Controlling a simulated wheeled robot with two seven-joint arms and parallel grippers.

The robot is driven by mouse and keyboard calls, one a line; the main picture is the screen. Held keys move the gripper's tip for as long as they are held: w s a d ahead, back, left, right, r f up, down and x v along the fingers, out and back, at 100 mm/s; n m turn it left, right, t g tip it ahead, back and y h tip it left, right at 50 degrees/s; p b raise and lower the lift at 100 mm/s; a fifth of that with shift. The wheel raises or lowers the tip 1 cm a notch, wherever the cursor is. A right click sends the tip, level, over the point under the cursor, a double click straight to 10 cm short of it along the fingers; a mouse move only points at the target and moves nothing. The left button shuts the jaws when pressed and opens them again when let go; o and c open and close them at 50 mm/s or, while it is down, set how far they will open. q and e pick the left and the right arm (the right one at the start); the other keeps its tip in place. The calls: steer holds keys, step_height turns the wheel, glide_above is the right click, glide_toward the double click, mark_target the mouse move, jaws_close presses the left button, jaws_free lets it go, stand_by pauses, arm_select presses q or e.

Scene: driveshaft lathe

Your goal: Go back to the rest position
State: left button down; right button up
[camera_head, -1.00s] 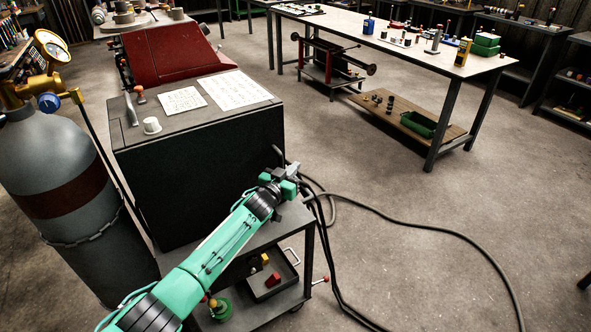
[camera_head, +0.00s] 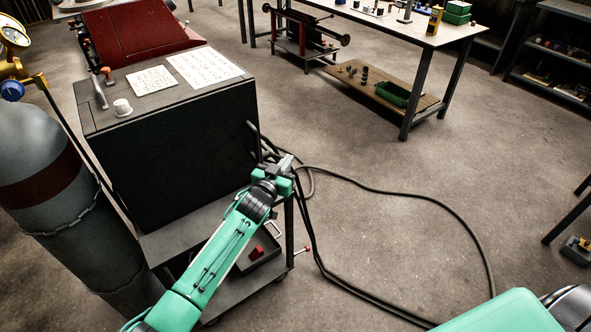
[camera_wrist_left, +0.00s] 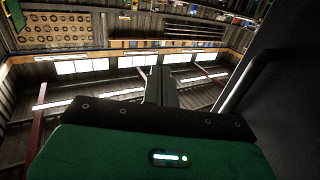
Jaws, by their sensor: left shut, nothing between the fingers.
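My left gripper (camera_head: 287,162) is shut and empty. In the head view it is beside the right side of a dark box-shaped machine (camera_head: 180,155), near its cables; I cannot tell whether it touches them. In the left wrist view the closed fingers (camera_wrist_left: 161,86) point up toward the windows and ceiling, with a dark panel and a bar-like handle close on the right. A green link of my right arm (camera_head: 505,316) shows at the bottom right of the head view. My right gripper is not in view.
The machine stands on a wheeled cart with a tray (camera_head: 262,250) on its lower shelf. A gas cylinder (camera_head: 45,200) stands at left. Black cables (camera_head: 420,196) loop over the floor. A workbench (camera_head: 430,38) is at the back. Floor at centre right is otherwise open.

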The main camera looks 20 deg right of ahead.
arm_select(q)
steer(key=s, duration=0.2)
steer(key=s+d, duration=0.1)
steer(key=s, duration=0.1)
steer(key=shift+d+r, duration=0.15)
steer(key=shift+d, duration=0.05)
arm_select(e)
steer(key=shift+w+r, duration=0.1)
steer(key=shift+r, duration=0.1)
